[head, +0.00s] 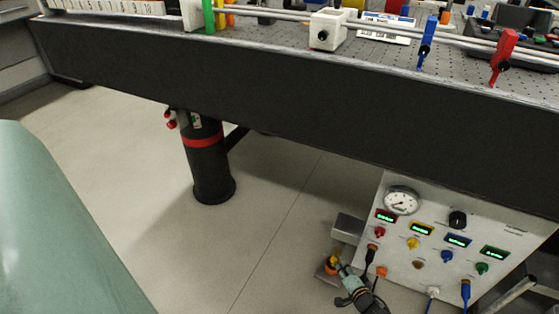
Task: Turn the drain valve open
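A small orange and yellow fitting (331,267), which may be the drain valve, sits low beside the left edge of the white control panel (405,235). Its handle position is too small to read. What looks like my gripper (341,270), grey-green with dark parts, comes up from the bottom edge and has its tip at the fitting. I cannot tell whether it touches or grasps it. The fingers are too small and too covered to show their opening.
The panel carries a round gauge (402,200), several coloured knobs and displays, and plugged cables. A grey box (348,228) juts from its left side. The dark optical bench (250,95) overhangs the panel. A black cylinder (210,165) with red fittings stands left on open floor.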

